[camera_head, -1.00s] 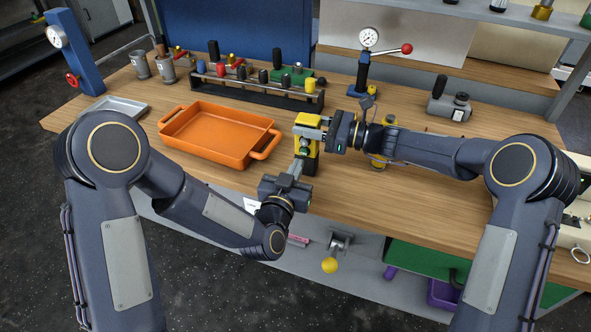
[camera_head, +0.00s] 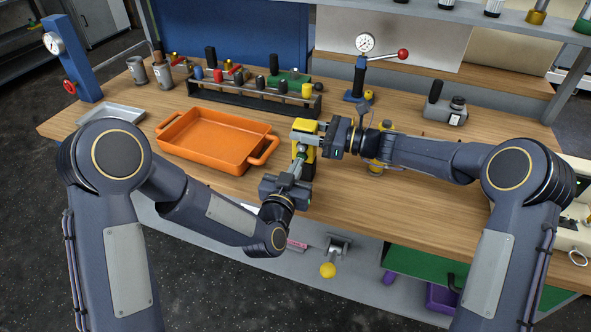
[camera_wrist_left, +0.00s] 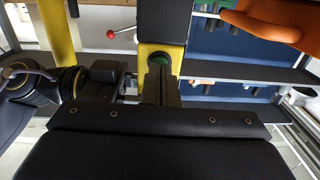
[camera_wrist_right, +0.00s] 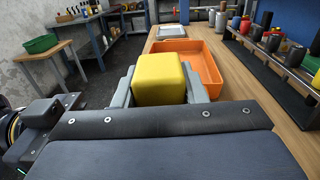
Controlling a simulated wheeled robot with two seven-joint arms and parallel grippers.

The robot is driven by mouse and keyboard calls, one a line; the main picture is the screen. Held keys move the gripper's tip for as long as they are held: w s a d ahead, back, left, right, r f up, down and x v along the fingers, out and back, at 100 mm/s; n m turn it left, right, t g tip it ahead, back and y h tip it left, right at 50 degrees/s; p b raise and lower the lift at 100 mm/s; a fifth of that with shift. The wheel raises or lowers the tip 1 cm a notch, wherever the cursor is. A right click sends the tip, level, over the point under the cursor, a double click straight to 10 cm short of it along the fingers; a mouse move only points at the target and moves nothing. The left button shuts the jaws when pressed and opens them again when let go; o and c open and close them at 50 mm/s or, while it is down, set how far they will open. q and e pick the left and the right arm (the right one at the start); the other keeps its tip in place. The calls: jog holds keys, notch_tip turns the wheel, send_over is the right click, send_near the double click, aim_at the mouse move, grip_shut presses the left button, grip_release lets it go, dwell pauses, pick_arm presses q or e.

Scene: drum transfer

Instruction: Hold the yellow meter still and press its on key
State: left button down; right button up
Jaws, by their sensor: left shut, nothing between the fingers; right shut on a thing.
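The yellow meter (camera_head: 304,137) stands upright on the bench, with a yellow upper body and a dark lower part. My right gripper (camera_head: 318,132) is shut on its upper body from the right. In the right wrist view the yellow block (camera_wrist_right: 158,78) sits between the fingers. My left gripper (camera_head: 299,164) is shut and empty, its tips at the meter's near face. In the left wrist view a green round key (camera_wrist_left: 160,59) on the yellow face (camera_wrist_left: 147,50) is right at the fingertips and partly covered by them. I cannot tell whether they touch it.
An orange tray (camera_head: 169,142) lies left of the meter. Behind are a rack (camera_head: 262,98) of several coloured pieces and a gauge stand with a red-knobbed lever (camera_head: 402,54). A yellow-and-grey object (camera_head: 376,168) is behind my right forearm.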

pick_arm(q)
jog(key=shift+w+d, duration=0.15)
jog(key=shift+w, duration=0.25)
jog(key=shift+s, duration=0.1)
jog(key=shift+v, duration=2.95)
pick_arm(e)
jog(key=o, duration=1.3)
jog(key=shift+d, duration=0.1)
